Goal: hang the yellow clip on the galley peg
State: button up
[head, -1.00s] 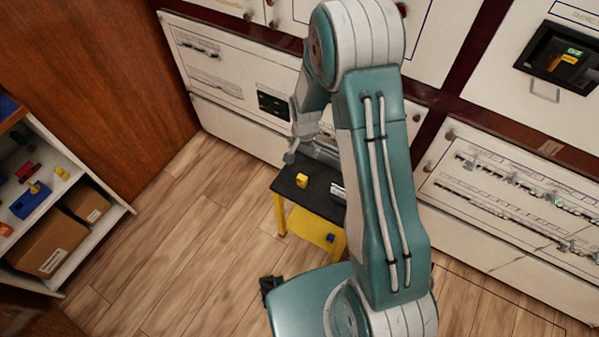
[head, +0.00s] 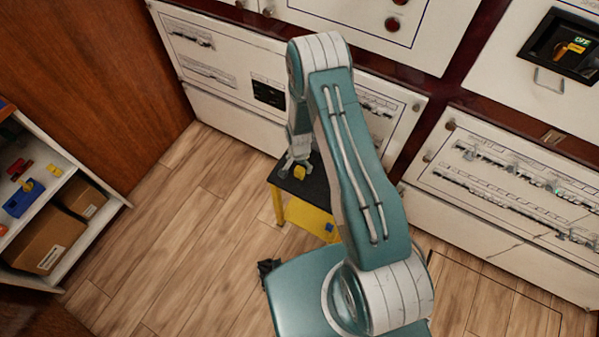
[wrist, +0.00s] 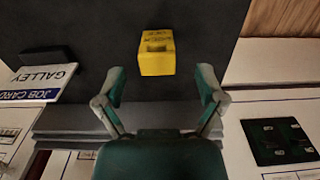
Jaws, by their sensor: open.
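The yellow clip (head: 299,173), a small block with lettering and a recess, rests on the black top of a small cart (head: 317,187). It also shows in the wrist view (wrist: 157,62), just beyond my fingertips and between their lines. My gripper (wrist: 160,86) is open, with its two fingers apart and nothing between them. In the head view my gripper (head: 292,164) is low over the cart top, beside the clip. I cannot make out the galley peg in either view.
A card reading GALLEY and JOB CARD (wrist: 38,84) lies on the cart top, left in the wrist view. White breaker panels (head: 520,190) line the wall behind. A shelf with boxes (head: 48,245) stands at left. Wooden floor (head: 190,220) is clear between.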

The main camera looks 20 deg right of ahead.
aim_at(300, 169)
notch_tip(300, 169, down, 5)
jog(key=shift+d+r, duration=0.1)
jog(key=shift+r, duration=0.1)
jog(key=shift+s, duration=0.1)
jog(key=c, duration=1.2)
jog(key=shift+r, duration=0.1)
jog(key=shift+r, duration=0.6)
jog(key=s+r, duration=1.1)
jog(key=s, duration=0.3)
jog(key=shift+a+r, duration=0.3)
jog(key=shift+r, duration=0.05)
